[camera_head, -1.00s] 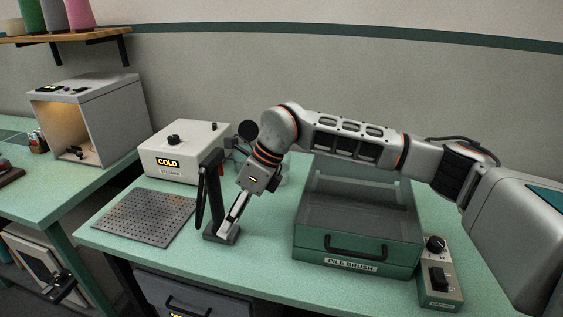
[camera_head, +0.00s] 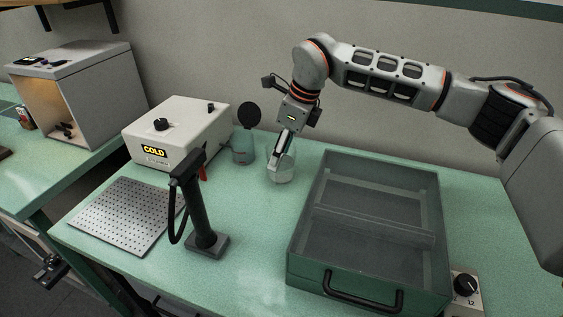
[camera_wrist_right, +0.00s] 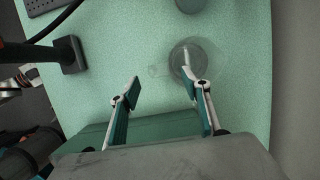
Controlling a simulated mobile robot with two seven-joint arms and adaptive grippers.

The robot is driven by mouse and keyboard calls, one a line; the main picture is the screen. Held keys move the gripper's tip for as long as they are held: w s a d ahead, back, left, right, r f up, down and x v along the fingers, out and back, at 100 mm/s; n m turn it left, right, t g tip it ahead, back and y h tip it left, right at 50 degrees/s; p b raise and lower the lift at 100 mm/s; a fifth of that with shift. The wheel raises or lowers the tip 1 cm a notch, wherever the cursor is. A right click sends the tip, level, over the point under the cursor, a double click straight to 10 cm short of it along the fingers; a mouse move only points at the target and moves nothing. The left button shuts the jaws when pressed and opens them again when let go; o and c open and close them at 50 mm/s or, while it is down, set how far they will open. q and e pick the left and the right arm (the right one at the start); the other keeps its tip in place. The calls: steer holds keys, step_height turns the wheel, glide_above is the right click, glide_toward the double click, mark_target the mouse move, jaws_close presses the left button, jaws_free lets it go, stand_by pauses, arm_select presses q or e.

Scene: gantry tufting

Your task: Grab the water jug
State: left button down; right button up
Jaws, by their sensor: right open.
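The clear water jug (camera_head: 281,174) stands on the green bench, right of the white COLD box. In the right wrist view the jug (camera_wrist_right: 205,50) is seen from above, with a faint clear handle on its left side. My right gripper (camera_head: 279,158) is at the jug, pointing down. In the wrist view my right gripper (camera_wrist_right: 161,81) is open. One finger overlaps the jug's round outline and the other is apart to its left, with the handle between them. I cannot tell whether the finger is inside or above the jug. My left gripper is not in view.
A clear container (camera_head: 242,153) with a black round paddle (camera_head: 249,115) stands left of the jug. The COLD box (camera_head: 176,131), a perforated plate (camera_head: 125,215) and a black wand stand (camera_head: 207,243) are further left. A green drawer tray (camera_head: 300,258) stands front right.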

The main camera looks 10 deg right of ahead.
steer(key=x, duration=0.6)
steer(key=shift+s+p, duration=0.15)
steer(key=shift+p, duration=0.25)
steer(key=shift+c, duration=0.3)
steer(key=c, duration=1.2)
jaws_close()
steer(key=shift+r, duration=0.25)
steer(key=shift+r, duration=0.2)
step_height(320, 180, up, 19)
steer(key=shift+b, duration=0.35)
steer(key=shift+r, duration=0.1)
stand_by(1.8)
